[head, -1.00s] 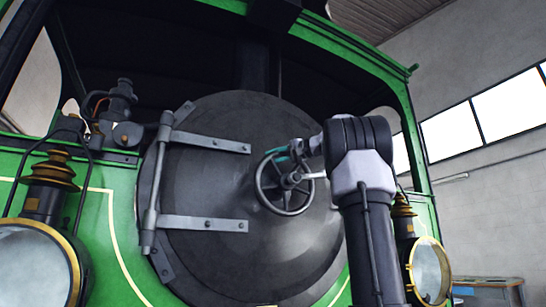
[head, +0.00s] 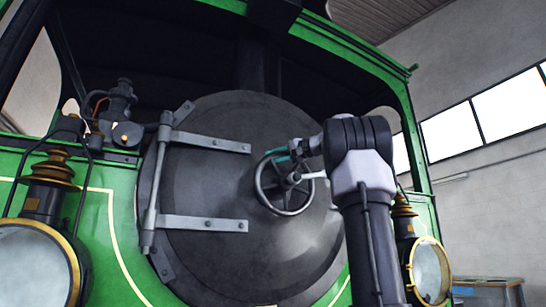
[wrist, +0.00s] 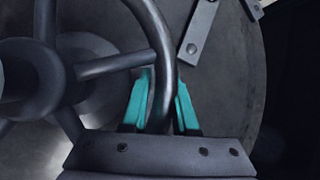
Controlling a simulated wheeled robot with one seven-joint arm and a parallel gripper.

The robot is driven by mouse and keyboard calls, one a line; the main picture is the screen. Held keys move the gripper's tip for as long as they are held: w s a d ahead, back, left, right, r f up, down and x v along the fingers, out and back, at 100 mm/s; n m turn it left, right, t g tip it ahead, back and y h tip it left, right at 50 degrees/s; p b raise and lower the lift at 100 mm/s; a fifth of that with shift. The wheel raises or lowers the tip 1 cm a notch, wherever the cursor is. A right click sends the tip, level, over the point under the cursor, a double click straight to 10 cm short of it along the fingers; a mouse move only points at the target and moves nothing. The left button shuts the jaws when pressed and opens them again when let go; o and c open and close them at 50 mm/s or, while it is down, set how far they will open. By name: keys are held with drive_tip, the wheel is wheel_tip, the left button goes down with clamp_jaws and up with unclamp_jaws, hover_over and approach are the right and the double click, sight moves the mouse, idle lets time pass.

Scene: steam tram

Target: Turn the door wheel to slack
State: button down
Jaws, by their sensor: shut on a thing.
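The door wheel (head: 262,197) is a dark spoked ring at the middle of the round smokebox door (head: 215,180) in the head view. My gripper (head: 279,155) is at the top of its rim, with the teal fingers partly hidden by the wrist. In the wrist view, the teal fingers of my gripper (wrist: 163,92) are shut on the wheel rim (wrist: 164,50), one on each side, close to a spoke (wrist: 110,65). The wheel's hub is at the left there, partly cut off. A pale lever (head: 314,175) shows at the right of the hub in the head view.
Two hinge straps (head: 204,223) cross the door's left side. Brass-rimmed lamps stand at the left (head: 40,265) and right (head: 428,268). Dark pipe fittings (head: 122,112) rise at upper left. A workbench (head: 488,290) stands at lower right.

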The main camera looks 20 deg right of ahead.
drive_tip(key=shift+s+a+r+n, duration=0.15)
drive_tip(key=shift+a+r+n, duration=0.1)
drive_tip(key=shift+a+n, duration=0.1)
drive_tip(key=shift+a+f+n+g+h, duration=0.25)
drive_tip(key=shift+a+n, duration=0.1)
drive_tip(key=shift+a, duration=0.1)
drive_tip(key=shift+a+f+n+g+h, duration=0.15)
drive_tip(key=shift+a+n+h, duration=0.15)
drive_tip(key=shift+a, duration=0.1)
drive_tip(key=n+g+h, duration=0.2)
drive_tip(key=n+h, duration=0.8)
hover_over(279, 213)
drive_tip(key=w+a, duration=0.3)
drive_tip(key=a, duration=0.4)
drive_tip(key=f, duration=1.5)
drive_tip(key=shift+s, duration=0.2)
drive_tip(key=d+f+n+t+h, duration=0.1)
drive_tip(key=d+f+n+h, duration=0.4)
drive_tip(key=d, duration=0.3)
drive_tip(key=shift+w+n+h, duration=0.2)
drive_tip(key=shift+n+h, duration=0.35)
drive_tip(key=shift+n, duration=0.25)
drive_tip(key=shift+d, duration=0.1)
